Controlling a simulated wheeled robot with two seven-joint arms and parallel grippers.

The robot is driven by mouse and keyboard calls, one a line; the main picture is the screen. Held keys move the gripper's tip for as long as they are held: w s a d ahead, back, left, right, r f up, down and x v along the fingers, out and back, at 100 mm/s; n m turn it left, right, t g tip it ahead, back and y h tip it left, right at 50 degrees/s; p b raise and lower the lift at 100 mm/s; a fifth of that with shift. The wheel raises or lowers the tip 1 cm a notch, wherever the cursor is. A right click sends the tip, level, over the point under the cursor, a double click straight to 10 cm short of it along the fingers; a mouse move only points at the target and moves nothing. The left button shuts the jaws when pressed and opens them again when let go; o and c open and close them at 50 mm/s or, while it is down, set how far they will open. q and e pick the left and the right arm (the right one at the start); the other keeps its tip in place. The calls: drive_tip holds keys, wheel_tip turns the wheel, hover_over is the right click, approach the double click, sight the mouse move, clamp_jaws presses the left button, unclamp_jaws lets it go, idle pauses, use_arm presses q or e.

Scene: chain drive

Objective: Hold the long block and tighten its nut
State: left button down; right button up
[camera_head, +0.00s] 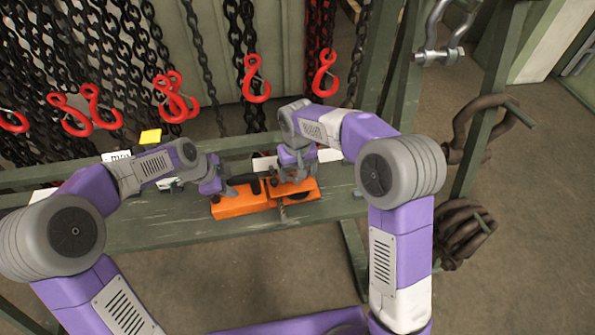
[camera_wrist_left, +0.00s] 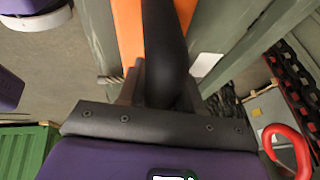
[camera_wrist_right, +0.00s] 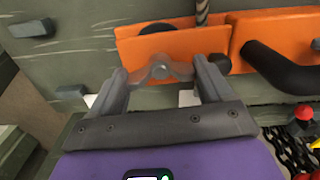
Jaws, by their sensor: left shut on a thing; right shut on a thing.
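The long orange block (camera_head: 238,205) lies on the green bench beam. A black bar-shaped handle (camera_wrist_left: 163,45) stands on it. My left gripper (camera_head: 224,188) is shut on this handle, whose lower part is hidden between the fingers. A grey winged nut (camera_wrist_right: 160,68) sits against a second orange piece (camera_wrist_right: 135,48), which adjoins the handled part. My right gripper (camera_head: 293,178) is shut on the nut's wings, one finger at each side in the right wrist view. The nut itself is hidden by my gripper in the head view.
Red hooks (camera_head: 255,78) and dark chains hang behind the bench. A yellow tag (camera_head: 150,136) and white labels are near its back edge. The bench beam (camera_head: 185,225) is bare left of the block. A threaded rod (camera_wrist_right: 202,12) protrudes between the orange parts.

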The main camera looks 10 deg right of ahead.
use_arm(q)
drive_tip(key=shift+s+d+f, duration=0.1)
drive_tip(key=shift+s+d, duration=0.05)
drive_tip(key=shift+s, duration=0.05)
use_arm(e)
drive_tip(key=shift+w+r+m, duration=0.15)
drive_tip(key=shift+r+m, duration=0.05)
drive_tip(key=shift+m, duration=0.2)
drive_tip(key=o, duration=0.9)
drive_tip(key=shift+o, duration=0.3)
drive_tip(key=shift+f, duration=0.1)
use_arm(q)
drive_tip(key=shift+w+a, duration=0.15)
drive_tip(key=shift+a, duration=0.05)
use_arm(e)
drive_tip(key=shift+d+r, duration=0.1)
drive_tip(key=shift+r, duration=4)
use_arm(q)
drive_tip(key=c, duration=0.7)
unclamp_jaws()
